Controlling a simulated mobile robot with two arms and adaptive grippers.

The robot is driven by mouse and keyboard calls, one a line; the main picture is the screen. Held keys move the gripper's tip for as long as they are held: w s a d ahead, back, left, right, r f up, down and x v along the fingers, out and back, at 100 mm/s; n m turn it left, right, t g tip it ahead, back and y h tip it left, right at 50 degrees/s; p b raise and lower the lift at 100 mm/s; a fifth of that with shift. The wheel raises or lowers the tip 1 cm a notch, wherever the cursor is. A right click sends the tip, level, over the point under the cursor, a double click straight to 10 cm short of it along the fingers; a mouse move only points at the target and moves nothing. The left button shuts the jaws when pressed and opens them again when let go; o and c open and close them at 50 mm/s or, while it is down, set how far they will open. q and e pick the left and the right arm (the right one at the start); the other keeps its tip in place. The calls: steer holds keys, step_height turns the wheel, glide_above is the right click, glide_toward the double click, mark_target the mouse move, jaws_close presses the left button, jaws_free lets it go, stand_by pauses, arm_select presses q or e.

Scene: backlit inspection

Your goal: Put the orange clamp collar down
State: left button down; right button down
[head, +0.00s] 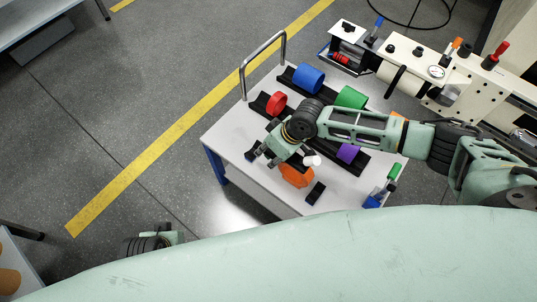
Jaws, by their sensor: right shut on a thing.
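The orange clamp collar (296,176) is over the front part of the white table (228,134), just below my right gripper in the head view. My right gripper (286,161) reaches in from the right and is shut on the collar. The gripper partly covers the collar's upper edge, and I cannot tell whether the collar touches the tabletop. A small part of my left arm's end, with the left gripper (174,238), shows low at the left, off the table. Its fingers are too hidden to read.
Black rails hold a red ring (276,104), a blue cylinder (308,79), a green cylinder (350,97) and a purple one (348,153). A small black block (316,193) lies near the front edge. A metal handle (264,62) rises at the left. Cream equipment (465,80) stands behind.

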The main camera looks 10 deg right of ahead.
steer(key=c, duration=1.5)
jaws_free()
steer(key=shift+o, duration=0.2)
arm_select(q)
steer(key=shift+r, duration=0.1)
arm_select(e)
steer(key=shift+d+r, duration=0.1)
steer(key=shift+r, duration=0.1)
arm_select(q)
steer(key=s+f+p, duration=0.3)
steer(key=f, duration=0.8)
steer(key=shift+s+a+g, duration=0.2)
steer(key=shift+s+g, duration=0.1)
steer(key=shift+g, duration=0.1)
arm_select(e)
steer(key=v, duration=1.1)
steer(key=shift+r, duration=0.3)
arm_select(q)
steer(key=shift+f, duration=0.1)
arm_select(e)
steer(key=shift+d, duration=0.1)
